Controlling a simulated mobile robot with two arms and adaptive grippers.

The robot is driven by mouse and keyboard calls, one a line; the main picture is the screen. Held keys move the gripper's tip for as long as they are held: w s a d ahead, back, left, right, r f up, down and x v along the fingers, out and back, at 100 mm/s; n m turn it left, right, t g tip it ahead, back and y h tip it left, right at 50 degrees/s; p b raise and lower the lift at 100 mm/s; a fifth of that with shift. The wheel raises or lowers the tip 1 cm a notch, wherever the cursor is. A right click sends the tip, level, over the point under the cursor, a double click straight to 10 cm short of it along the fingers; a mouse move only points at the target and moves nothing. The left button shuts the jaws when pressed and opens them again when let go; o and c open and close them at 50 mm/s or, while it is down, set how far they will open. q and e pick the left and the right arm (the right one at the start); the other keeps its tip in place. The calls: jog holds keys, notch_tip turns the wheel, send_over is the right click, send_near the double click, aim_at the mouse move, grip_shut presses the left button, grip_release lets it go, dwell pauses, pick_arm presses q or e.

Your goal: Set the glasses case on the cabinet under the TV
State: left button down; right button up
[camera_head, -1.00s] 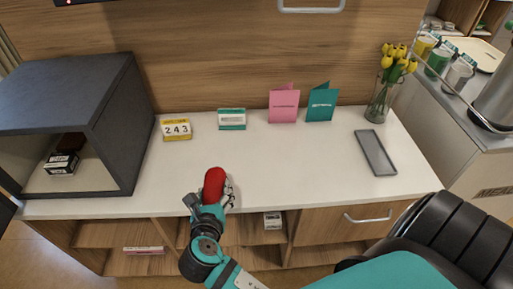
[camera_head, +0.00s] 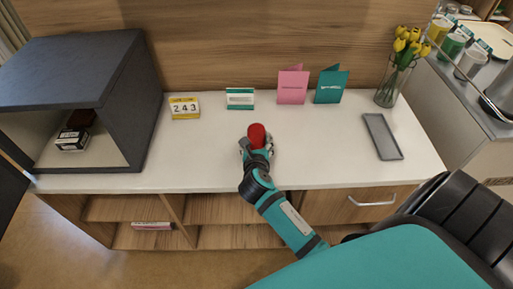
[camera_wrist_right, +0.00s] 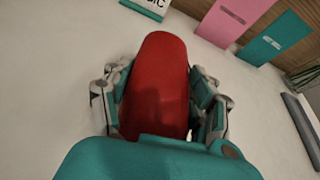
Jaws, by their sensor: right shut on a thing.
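The red glasses case (camera_head: 257,135) is held in my right gripper (camera_head: 257,148), over the white top of the cabinet (camera_head: 200,155). In the right wrist view the red case (camera_wrist_right: 160,85) lies between the two fingers of the gripper (camera_wrist_right: 160,105), which are shut on its sides. I cannot tell whether the case touches the cabinet top. The lower part of the case is hidden by the gripper. My left gripper is not in view.
A calendar block (camera_head: 184,107), a small green-white box (camera_head: 240,98), a pink card (camera_head: 292,86) and a teal card (camera_head: 331,85) stand along the back. A grey tray (camera_head: 382,137) and a tulip vase (camera_head: 388,88) are at right. A dark open box (camera_head: 120,105) is at left. The middle is clear.

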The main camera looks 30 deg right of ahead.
notch_tip(320, 180, down, 2)
jog(key=o, duration=1.2)
jog(key=shift+f, duration=0.1)
jog(key=v, duration=1.2)
